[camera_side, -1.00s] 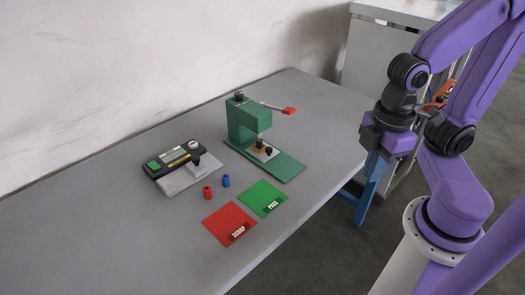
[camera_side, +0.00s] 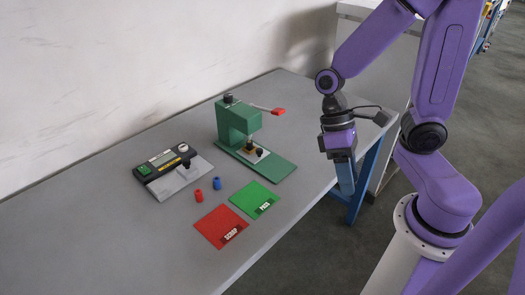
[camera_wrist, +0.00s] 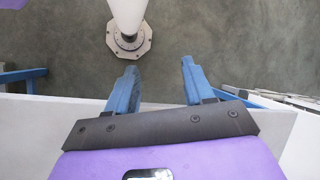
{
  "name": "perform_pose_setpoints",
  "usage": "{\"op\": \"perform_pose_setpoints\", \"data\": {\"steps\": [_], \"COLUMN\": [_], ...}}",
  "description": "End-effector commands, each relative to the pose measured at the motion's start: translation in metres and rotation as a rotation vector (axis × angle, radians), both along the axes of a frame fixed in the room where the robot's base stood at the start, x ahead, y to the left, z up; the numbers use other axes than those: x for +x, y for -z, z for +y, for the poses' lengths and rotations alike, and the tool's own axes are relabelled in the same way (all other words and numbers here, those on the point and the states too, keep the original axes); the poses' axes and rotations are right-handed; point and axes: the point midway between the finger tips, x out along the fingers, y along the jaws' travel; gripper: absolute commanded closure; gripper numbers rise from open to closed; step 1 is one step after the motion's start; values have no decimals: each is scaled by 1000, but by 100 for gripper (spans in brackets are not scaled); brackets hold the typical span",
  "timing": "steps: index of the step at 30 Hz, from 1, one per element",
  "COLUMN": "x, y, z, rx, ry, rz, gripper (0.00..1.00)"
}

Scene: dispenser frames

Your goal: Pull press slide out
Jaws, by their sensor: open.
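The green press (camera_side: 238,122) stands on the table with a lever ending in a red grip reaching to the right. Its slide (camera_side: 262,152) is a small pale plate with a black knob, sitting low at the front of the press, under the ram. A brass-coloured part shows at the slide's inner end. My gripper (camera_side: 347,190) hangs fingers down at the table's right edge, right of the press and apart from it. In the wrist view my gripper (camera_wrist: 157,74) has its two blue fingers spread, with nothing between them. The press is not in the wrist view.
A black device (camera_side: 165,162) with a grey plate lies left of the press. A red cylinder (camera_side: 199,196) and a blue cylinder (camera_side: 217,184) stand nearby. A red SCRAP mat (camera_side: 213,222) and green PASS mat (camera_side: 252,194) lie in front. The table between press and gripper is clear.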

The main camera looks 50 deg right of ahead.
Motion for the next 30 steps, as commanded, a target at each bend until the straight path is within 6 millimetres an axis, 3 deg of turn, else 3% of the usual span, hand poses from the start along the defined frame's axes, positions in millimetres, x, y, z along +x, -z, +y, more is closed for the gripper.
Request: {"op": "perform_pose_setpoints", "data": {"steps": [8,18,30], "x": [23,71,143], "y": [9,18,33], "z": [16,31,17], "rx": [57,191,414], "ry": [381,867,1459], "rz": [224,445,629], "gripper": [48,48,48]}}
